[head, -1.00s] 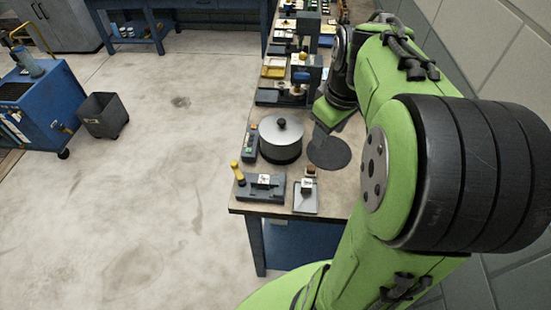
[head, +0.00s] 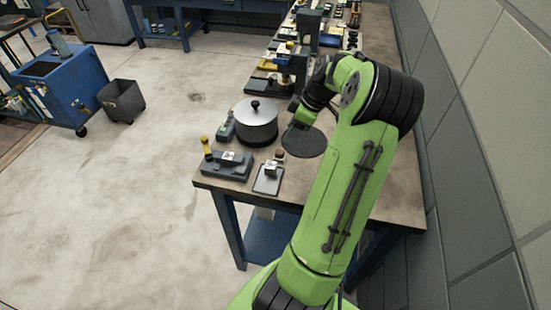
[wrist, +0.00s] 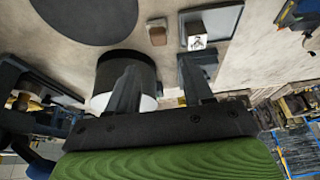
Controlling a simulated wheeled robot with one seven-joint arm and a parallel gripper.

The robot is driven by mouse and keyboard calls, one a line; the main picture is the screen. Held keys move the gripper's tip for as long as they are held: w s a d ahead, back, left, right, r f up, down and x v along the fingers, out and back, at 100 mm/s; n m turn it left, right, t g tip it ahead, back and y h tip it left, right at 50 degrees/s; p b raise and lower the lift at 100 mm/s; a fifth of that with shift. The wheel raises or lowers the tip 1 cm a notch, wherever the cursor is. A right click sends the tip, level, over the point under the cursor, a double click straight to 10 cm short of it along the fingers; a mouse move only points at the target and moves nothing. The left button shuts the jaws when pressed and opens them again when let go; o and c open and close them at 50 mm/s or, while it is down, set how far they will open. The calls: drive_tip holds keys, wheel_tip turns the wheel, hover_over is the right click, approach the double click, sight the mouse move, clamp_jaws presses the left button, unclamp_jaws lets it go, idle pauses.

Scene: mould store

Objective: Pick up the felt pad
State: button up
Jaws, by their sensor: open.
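A dark grey round flat disc, which looks like the felt pad (head: 304,143), lies on the workbench to the right of a lidded pot. In the wrist view the felt pad (wrist: 85,12) is at the top left, cut by the frame edge. My gripper (wrist: 162,78) is open, its two fingers apart with nothing between them. In the wrist view its left finger overlaps the pot. In the head view my gripper (head: 296,122) is above the bench at the pad's far edge; its fingertips are hard to make out there.
The pot (head: 257,128) with a grey lid stands close left of the pad. A small tray (head: 268,180) with a block and a dark fixture (head: 227,167) with a yellow-topped handle are near the front edge. Several tools stand farther back. Bare bench (head: 390,195) lies at right.

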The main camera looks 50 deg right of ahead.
sight(280, 151)
drive_tip(key=b+x, duration=0.2)
drive_tip(key=x, duration=0.9)
drive_tip(key=shift+s+d+f, duration=0.1)
drive_tip(key=shift+d, duration=0.1)
drive_tip(key=c, duration=0.8)
wheel_tip(280, 151, up, 10)
drive_tip(key=shift+r+p, duration=0.15)
drive_tip(key=shift+p, duration=1)
drive_tip(key=o, duration=0.4)
drive_tip(key=shift+c, duration=1.5)
drive_tip(key=shift+a, duration=0.15)
